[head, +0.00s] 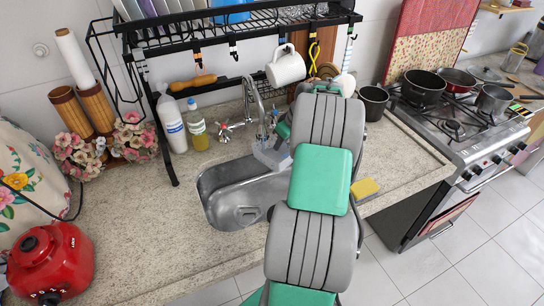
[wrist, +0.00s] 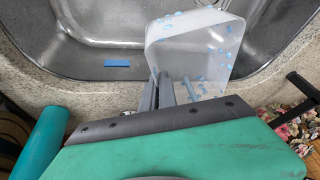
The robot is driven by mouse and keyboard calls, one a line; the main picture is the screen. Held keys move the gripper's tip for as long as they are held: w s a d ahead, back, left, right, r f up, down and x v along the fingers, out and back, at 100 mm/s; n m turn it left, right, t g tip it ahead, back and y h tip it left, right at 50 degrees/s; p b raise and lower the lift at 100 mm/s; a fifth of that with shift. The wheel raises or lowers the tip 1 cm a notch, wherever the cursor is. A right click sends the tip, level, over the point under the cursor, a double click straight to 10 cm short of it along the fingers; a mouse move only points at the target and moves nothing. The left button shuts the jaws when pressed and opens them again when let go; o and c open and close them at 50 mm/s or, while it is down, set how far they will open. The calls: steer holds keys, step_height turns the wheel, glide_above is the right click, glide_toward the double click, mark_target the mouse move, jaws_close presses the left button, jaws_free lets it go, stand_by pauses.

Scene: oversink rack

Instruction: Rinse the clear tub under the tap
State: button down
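The clear tub (head: 270,156) is at the back of the sink, below the tap (head: 257,110). In the wrist view the tub (wrist: 205,50) looks translucent and tilted, with several light-blue spots on it. My gripper (wrist: 168,88) has its fingers at the tub's near corner and appears shut on its wall. In the head view my arm hides most of the gripper and part of the tub. The metal sink (head: 238,207) lies under the tub. I cannot tell whether water is running.
A small blue piece (wrist: 117,63) lies in the sink. A yellow sponge (head: 365,188) lies on the counter right of my arm. Bottles (head: 197,128) stand left of the tap. The left counter has free room.

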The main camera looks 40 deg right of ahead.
stand_by(0.4)
steer(key=shift+d, duration=0.3)
steer(key=shift+s, duration=0.2)
steer(key=shift+s+a+b, duration=0.3)
steer(key=shift+s+b, duration=0.05)
steer(key=shift+s, duration=0.65)
steer(key=shift+s+a+b, duration=0.3)
steer(key=shift+s+a, duration=0.05)
steer(key=shift+s, duration=0.65)
steer(key=shift+s+a+b, duration=0.3)
steer(key=shift+s+b, duration=0.05)
steer(key=shift+s, duration=0.65)
steer(key=shift+s+r, duration=0.3)
steer(key=shift+r, duration=0.1)
steer(key=shift+s+a+r+p, duration=0.2)
steer(key=shift+s+r+p, duration=0.15)
steer(key=shift+s+r, duration=0.25)
steer(key=shift+s+a+r+p, duration=0.2)
steer(key=shift+s+r+p, duration=0.15)
steer(key=shift+s+r, duration=0.2)
